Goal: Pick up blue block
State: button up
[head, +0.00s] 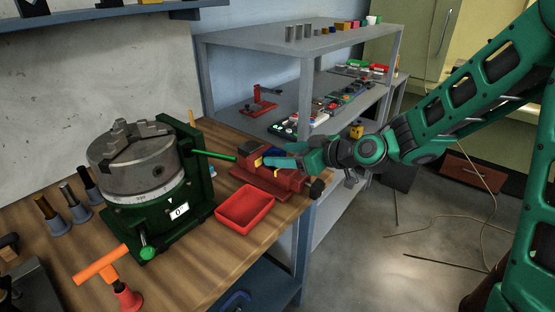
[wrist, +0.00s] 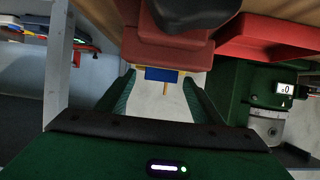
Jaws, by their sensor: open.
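The blue block (wrist: 162,74) shows in the wrist view against the red vise (wrist: 170,48), between the tips of my open fingers. A patch of dark blue at the vise, likely the same block (head: 275,152), shows in the head view, partly hidden by my gripper. My gripper (head: 272,162) reaches in from the right over the red vise (head: 262,182) on the wooden bench. In the wrist view its two fingers (wrist: 160,82) are spread apart, one on each side of the block, with gaps visible. A thin yellow piece (head: 258,162) is beside the block.
A red tray (head: 246,208) lies in front of the vise. A green rotary table with a grey chuck (head: 138,165) stands to the left, its green-handled lever (head: 215,155) pointing toward the vise. A grey shelf (head: 300,42) with small parts stands behind.

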jog(key=shift+x, duration=1.35)
jog(key=shift+c, duration=0.6)
jog(key=shift+r, duration=0.1)
jog(key=c, duration=1.2)
